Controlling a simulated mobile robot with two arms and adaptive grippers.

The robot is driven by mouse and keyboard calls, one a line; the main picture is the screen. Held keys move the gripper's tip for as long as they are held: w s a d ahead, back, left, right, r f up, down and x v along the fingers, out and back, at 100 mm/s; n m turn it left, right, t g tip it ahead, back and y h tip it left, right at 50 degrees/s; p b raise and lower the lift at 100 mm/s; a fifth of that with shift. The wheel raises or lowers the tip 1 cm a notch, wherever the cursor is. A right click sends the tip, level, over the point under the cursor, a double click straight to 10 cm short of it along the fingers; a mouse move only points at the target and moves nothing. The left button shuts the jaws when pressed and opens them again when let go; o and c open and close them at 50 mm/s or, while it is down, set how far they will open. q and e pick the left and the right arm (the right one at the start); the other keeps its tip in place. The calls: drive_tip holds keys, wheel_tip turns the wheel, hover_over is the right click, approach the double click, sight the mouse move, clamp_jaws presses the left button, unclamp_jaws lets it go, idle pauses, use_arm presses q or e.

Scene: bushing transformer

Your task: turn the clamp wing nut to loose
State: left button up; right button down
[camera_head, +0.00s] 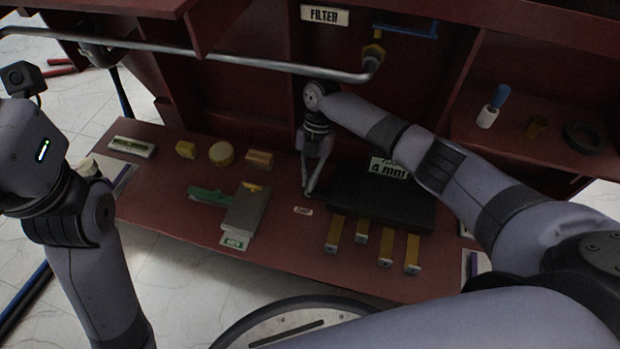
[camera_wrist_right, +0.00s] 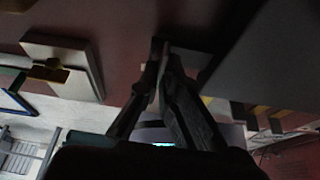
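No part can be surely told as the clamp wing nut. A small yellow piece (camera_head: 253,187) sits on a grey block (camera_head: 245,212) beside a green bar (camera_head: 208,195) on the red bench; the yellow piece also shows in the right wrist view (camera_wrist_right: 46,72). My right gripper (camera_head: 309,193) points down over the bench, to the right of the grey block and apart from it. Its fingers come together at the tips in the right wrist view (camera_wrist_right: 162,48), with nothing seen held. My left arm is at the left edge; its fingers do not show.
A dark slab (camera_head: 380,198) lies right of my right gripper, with several yellow bars in front. A grey pipe (camera_head: 230,60) crosses above the bench to a brass fitting (camera_head: 373,52). Small yellow items (camera_head: 221,154) stand at the back. A right shelf holds a blue-topped item (camera_head: 492,105).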

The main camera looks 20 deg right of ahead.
drive_tip(key=shift+f+n, duration=0.15)
drive_tip(key=shift+n, duration=0.15)
drive_tip(key=c, duration=1.8)
unclamp_jaws()
